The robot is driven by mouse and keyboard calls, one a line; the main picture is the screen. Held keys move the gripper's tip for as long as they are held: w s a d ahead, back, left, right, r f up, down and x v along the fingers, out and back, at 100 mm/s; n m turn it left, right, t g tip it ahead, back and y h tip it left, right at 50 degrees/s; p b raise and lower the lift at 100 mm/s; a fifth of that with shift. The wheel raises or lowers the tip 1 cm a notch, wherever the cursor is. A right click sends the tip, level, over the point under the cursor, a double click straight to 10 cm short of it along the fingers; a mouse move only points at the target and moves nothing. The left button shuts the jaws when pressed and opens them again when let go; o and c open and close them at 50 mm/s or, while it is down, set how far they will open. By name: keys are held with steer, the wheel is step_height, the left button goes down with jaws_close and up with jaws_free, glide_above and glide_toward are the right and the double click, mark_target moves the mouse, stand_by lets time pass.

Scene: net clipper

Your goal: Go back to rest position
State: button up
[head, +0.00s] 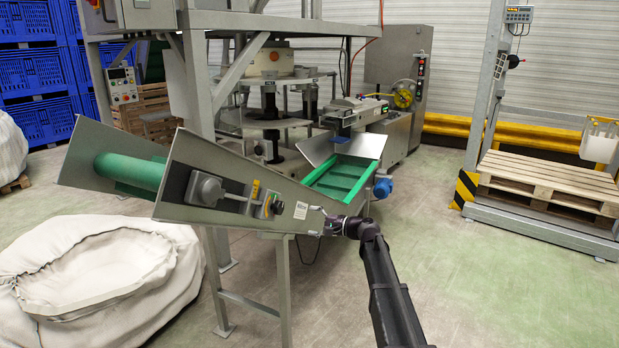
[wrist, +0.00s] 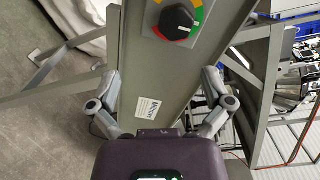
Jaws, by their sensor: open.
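My gripper (head: 318,221) is at the lower right end of the conveyor's steel side panel, with my black arm reaching up from the bottom of the head view. In the wrist view my gripper (wrist: 162,80) has its two grey fingers spread wide, with nothing between them but the view of the panel behind. The black rotary knob (wrist: 178,22) on a yellow, red and green plate lies beyond the fingertips, apart from them. In the head view the knob (head: 277,206) sits left of my gripper. I cannot tell whether a fingertip touches the panel.
The steel conveyor (head: 225,185) and its green tray (head: 345,178) stand close by my gripper. A white bulk bag (head: 180,285) is at lower left. A wooden pallet (head: 550,180) on a scale stands at right. The floor at lower right is clear.

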steer(key=s+d+f+n+g+h, duration=0.2)
steer(key=s+d+f+h, duration=0.25)
steer(key=s, duration=0.55)
steer(key=s+d+f+n+g+h, duration=0.2)
steer(key=s+d+f+n+h, duration=0.15)
steer(key=s+f, duration=0.4)
steer(key=s+d+f+n+g+h, duration=0.2)
steer(key=s+d+f+h, duration=0.15)
steer(key=s, duration=0.75)
steer(key=s+d+g+h+p, duration=0.1)
steer(key=s+d+h, duration=0.35)
steer(key=s, duration=0.25)
step_height(320, 180, up, 10)
steer(key=p, duration=1.1)
steer(key=shift+r, duration=0.2)
steer(key=shift+d+n, duration=0.1)
steer(key=shift+n, duration=0.15)
steer(key=c, duration=0.6)
